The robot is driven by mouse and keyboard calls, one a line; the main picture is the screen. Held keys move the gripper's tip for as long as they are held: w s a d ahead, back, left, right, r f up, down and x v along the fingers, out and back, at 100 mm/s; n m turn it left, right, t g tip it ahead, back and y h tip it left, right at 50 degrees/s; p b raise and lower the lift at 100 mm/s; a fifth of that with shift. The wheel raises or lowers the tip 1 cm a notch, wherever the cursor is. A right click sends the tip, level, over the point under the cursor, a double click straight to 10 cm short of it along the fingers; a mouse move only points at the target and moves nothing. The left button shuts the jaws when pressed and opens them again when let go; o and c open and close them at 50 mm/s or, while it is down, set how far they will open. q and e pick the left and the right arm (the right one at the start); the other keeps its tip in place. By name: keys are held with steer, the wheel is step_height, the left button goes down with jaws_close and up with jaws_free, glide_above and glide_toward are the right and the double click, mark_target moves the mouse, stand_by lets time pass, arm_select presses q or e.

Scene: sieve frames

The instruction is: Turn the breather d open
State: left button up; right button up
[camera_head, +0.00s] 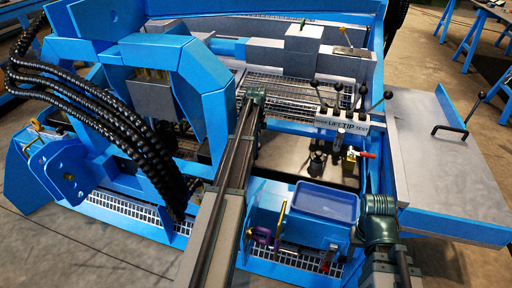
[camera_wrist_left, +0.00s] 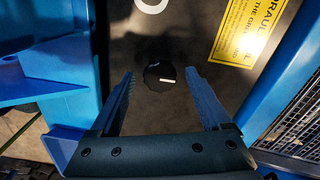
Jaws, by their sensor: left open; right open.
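In the left wrist view, a round black knob (camera_wrist_left: 158,77) with a short white line sits on a dark panel (camera_wrist_left: 185,40). The line lies nearly level, on the right part of the knob. This may be breather d, but no full label for it shows. My left gripper (camera_wrist_left: 164,85) is open. Its two fingers stand on either side of the knob, with a gap on each side and no visible contact. In the head view I cannot make out the left fingers. My right gripper's fingers do not show in either view.
A yellow warning label (camera_wrist_left: 245,30) is on the panel. A blue wall (camera_wrist_left: 295,75) and metal grating stand to its right. In the head view, a blue tray (camera_head: 325,203), black hoses (camera_head: 110,115), a lever bank (camera_head: 350,122) and a red-handled valve (camera_head: 364,155) surround the arms.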

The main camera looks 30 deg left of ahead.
arm_select(q)
jaws_close()
stand_by(0.4)
